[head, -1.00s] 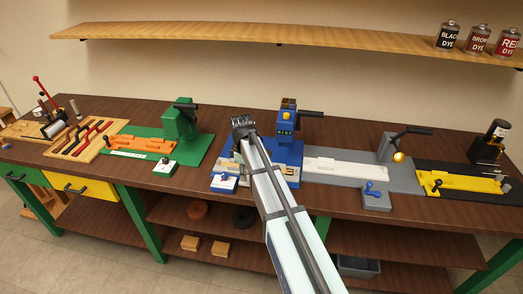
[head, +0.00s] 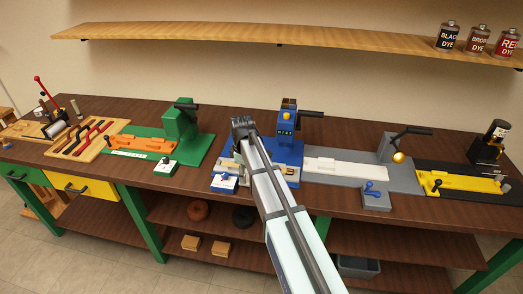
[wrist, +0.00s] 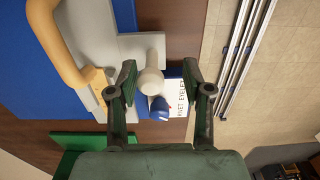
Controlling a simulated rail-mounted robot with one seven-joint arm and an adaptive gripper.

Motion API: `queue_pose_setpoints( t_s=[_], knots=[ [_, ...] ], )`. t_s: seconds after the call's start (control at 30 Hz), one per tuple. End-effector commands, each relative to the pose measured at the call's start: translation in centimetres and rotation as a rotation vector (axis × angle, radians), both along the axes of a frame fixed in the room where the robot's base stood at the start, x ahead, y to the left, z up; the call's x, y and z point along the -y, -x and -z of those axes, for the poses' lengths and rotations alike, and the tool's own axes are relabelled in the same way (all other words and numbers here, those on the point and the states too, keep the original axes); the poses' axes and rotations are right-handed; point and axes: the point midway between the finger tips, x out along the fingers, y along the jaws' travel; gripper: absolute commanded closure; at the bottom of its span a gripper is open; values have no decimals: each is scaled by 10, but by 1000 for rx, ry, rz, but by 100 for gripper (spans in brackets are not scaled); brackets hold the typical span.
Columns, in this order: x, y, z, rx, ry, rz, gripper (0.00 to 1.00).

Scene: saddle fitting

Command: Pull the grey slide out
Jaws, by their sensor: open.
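In the wrist view a light grey slide (wrist: 99,30) lies on a blue base, with a tan curved piece (wrist: 65,45) on it. A pale round knob (wrist: 151,77) stands at its near end. My gripper (wrist: 160,78) is open, its two fingers either side of the knob, which sits closer to the left finger. Contact cannot be told. In the head view my gripper (head: 243,126) is over the blue station (head: 288,153); my arm hides much of the slide there.
A white switch box (wrist: 175,95) with a blue lever (wrist: 159,108) and a "RIVET EYELET" label is right beside the knob. A green station (head: 205,147) stands left and a grey station (head: 405,180) right. The table's front edge is close.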

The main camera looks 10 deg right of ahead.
Motion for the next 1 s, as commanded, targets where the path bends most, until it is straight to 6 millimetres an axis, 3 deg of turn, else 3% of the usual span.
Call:
queue_pose_setpoints(
  t_s=[0.7, 1.0],
  knots=[
    [0, -1, -52, 1, 0, 0, 50],
    [0, -1, -58, 1, 0, 0, 50]
  ],
)
